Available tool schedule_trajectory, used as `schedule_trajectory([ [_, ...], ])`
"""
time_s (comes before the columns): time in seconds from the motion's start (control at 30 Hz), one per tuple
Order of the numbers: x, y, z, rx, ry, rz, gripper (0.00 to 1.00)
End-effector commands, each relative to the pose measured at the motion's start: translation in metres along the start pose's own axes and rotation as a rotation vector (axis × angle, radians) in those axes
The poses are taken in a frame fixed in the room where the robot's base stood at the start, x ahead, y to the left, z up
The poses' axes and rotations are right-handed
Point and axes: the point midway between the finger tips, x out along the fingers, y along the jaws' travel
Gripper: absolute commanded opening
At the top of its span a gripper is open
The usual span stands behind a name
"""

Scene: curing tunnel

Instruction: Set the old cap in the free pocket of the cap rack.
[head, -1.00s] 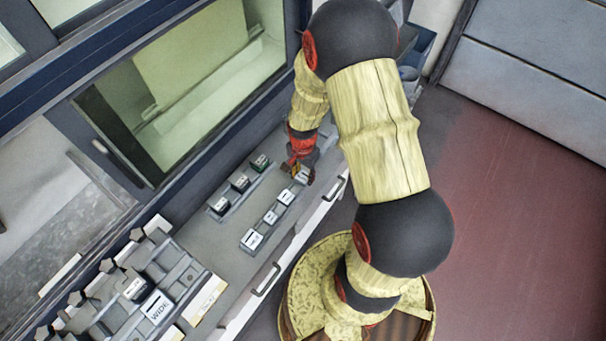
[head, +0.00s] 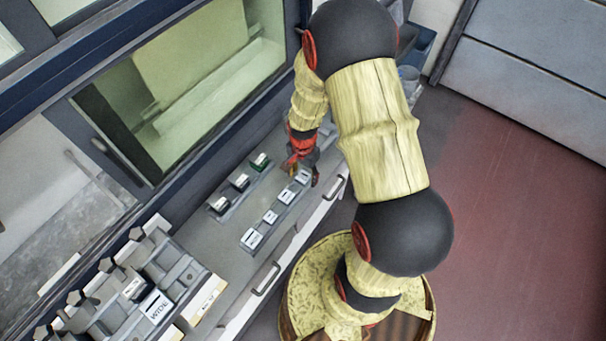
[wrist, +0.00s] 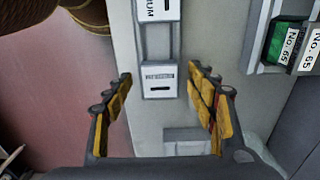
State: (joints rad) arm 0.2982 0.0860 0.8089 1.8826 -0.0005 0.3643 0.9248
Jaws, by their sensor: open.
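A white-faced cap (wrist: 159,80) with a small label and a dark bar sits in the wrist view, between and beyond my fingers. In the head view a white-faced cap (head: 303,176) stands at the far end of a narrow grey rack (head: 261,228), in line with several others. My gripper (wrist: 160,105) is open, its yellow-padded fingers apart on either side of the cap; I see no contact. In the head view my gripper (head: 301,168) is low over that rack end and partly hides it. I cannot tell by its markings which cap is the old one.
A stepped rack (head: 190,277) with a WIDE cap (head: 155,307) stands at lower left. Bare counter (head: 222,252) lies between.

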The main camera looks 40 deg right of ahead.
Motion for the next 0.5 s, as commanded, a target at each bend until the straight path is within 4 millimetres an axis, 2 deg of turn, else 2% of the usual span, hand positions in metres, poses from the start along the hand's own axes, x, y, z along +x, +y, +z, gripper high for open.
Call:
schedule_trajectory([
  [0.17,-0.012,-0.001,-0.001,0.0,0.002,-0.003,0.57],
  [0.5,-0.078,-0.001,-0.001,0.0,0.002,-0.003,0.57],
])
